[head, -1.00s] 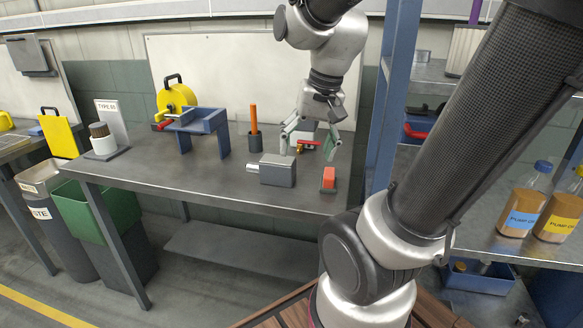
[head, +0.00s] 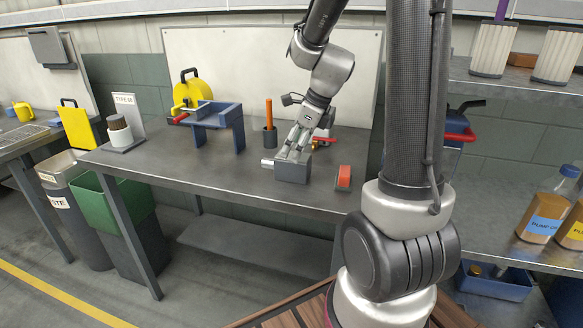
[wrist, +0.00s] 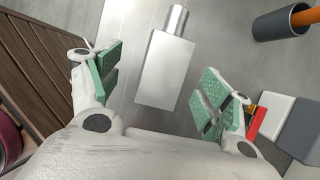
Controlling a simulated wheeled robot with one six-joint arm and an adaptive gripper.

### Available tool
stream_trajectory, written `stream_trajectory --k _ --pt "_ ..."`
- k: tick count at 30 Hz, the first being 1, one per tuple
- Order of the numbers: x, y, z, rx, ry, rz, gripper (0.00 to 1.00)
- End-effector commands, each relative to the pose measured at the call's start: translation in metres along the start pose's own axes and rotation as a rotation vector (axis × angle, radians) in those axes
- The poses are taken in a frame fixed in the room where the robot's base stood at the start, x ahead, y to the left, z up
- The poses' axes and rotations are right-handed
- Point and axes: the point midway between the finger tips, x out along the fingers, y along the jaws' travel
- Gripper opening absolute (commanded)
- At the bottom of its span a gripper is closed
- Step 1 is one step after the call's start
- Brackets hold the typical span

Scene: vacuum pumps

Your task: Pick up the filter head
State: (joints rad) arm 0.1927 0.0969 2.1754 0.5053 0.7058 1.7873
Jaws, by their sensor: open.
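A grey metal block with a short round stub, which looks like the filter head (head: 292,173), lies on the workbench with the stub pointing left in the head view. In the wrist view the filter head (wrist: 165,72) is between my finger pads, nearer the left pads than the right, with its stub toward the top edge. My gripper (head: 294,148) is open and empty, pointing down above and behind the block in the head view. Both green-padded fingers of my gripper (wrist: 163,92) are spread wide and appear apart from the block.
A red-topped block (head: 343,176) lies to the right on the workbench (head: 220,182). A white, red and yellow part (wrist: 262,118) sits beside my right finger. A dark cup with an orange stick (head: 269,135) and a blue stand (head: 215,115) are to the left.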

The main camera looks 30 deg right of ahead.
Motion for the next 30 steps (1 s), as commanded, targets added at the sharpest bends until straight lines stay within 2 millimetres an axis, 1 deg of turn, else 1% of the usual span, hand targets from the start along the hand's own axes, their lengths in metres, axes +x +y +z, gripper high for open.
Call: stream_trajectory --k 3,8,16,20,26,30 --pt "0.011 -0.001 0.001 0.031 -0.003 0.000 0.79" --pt "0.030 -0.002 0.000 0.028 -0.001 0.002 0.79" --pt "0.070 -0.008 -0.001 0.027 -0.001 0.001 0.79" --pt "0.078 -0.008 -0.001 0.025 -0.002 0.000 0.79" --pt "0.078 -0.008 -0.001 0.025 -0.002 -0.001 0.79" --pt "0.078 -0.008 -0.001 0.025 -0.002 -0.001 0.53"
